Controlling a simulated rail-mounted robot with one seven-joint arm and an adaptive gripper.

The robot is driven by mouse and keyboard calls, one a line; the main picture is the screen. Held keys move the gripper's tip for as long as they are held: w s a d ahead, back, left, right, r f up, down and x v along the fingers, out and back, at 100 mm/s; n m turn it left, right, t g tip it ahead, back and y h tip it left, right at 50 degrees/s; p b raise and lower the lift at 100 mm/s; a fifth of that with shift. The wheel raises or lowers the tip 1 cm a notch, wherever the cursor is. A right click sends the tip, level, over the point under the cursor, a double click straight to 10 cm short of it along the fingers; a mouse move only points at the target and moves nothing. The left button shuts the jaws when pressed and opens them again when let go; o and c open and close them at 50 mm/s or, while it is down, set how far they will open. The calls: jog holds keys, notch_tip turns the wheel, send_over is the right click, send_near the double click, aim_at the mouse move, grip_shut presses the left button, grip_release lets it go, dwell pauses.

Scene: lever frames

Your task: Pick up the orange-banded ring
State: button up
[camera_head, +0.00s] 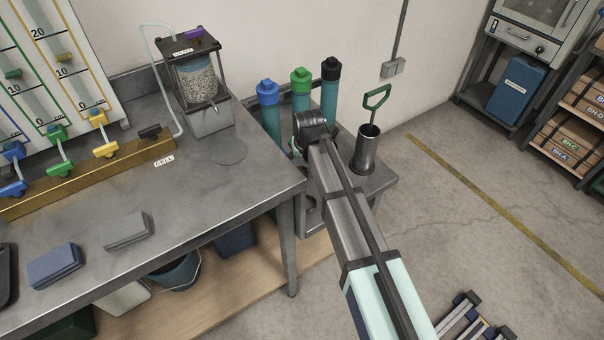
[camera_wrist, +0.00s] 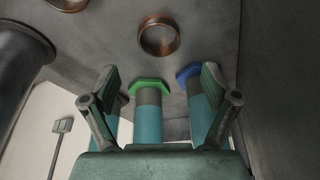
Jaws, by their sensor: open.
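In the wrist view, a copper-brown ring (camera_wrist: 160,36) lies on a grey surface, its round opening facing the camera. A second brown ring (camera_wrist: 68,4) is cut off by the top edge. I cannot tell from the colour which one carries an orange band. My gripper (camera_wrist: 161,88) is open, its two fingers apart with no ring between them. The nearer ring shows beyond the fingertips, roughly centred between them.
Teal cylinders with blue (camera_head: 267,91), green (camera_head: 300,80) and black (camera_head: 331,68) caps stand by the wall. A dark tube (camera_head: 366,150) holds a green-handled tool (camera_head: 377,97). The large workbench (camera_head: 215,185) is at left. Open floor (camera_head: 440,235) lies to the right.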

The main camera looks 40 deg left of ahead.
aim_at(302, 171)
jog(key=shift+d+x, duration=0.2)
jog(key=shift+x, duration=3.45)
jog(key=shift+c, duration=0.4)
jog(key=c, duration=1.2)
